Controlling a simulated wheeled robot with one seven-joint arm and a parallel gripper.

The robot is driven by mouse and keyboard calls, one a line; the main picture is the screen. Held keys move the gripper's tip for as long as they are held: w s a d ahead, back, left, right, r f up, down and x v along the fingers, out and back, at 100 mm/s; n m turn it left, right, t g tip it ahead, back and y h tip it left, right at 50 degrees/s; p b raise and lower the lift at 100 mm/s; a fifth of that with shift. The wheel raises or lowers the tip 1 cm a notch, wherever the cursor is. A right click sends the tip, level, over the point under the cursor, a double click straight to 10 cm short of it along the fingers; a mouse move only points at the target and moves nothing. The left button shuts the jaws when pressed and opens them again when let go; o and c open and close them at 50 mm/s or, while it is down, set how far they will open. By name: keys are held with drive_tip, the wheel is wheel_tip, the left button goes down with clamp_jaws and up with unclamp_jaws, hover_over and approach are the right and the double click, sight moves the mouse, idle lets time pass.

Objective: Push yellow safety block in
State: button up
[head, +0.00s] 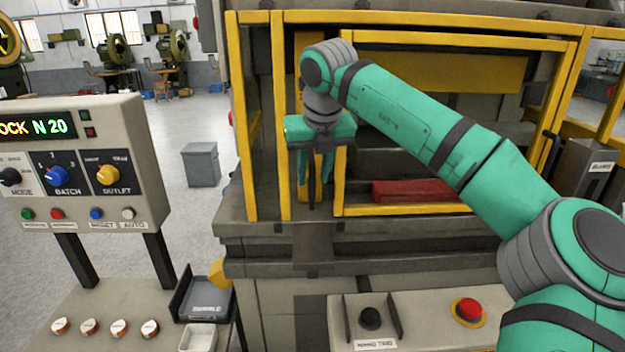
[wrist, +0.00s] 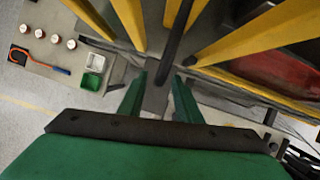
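A small yellow block (head: 217,272) shows at the left side of the press, just below its ledge and beside a dark tray. It is partly hidden, and I cannot tell how far it sticks out. I cannot pick it out in the wrist view. My gripper (head: 315,180) points down in front of the yellow-framed press opening, well above and to the right of the block. Its fingers are apart, also in the wrist view (wrist: 158,80). A dark upright bar (wrist: 177,45) stands by the fingertips; I cannot tell whether they touch it.
Yellow guard frames (head: 279,120) stand around the gripper. A red block (head: 425,190) lies inside the press. A control panel (head: 85,165) stands at left, above a bench with several white-topped knobs. A red button (head: 468,309) is at front right.

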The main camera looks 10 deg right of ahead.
drive_tip(key=v, duration=0.8)
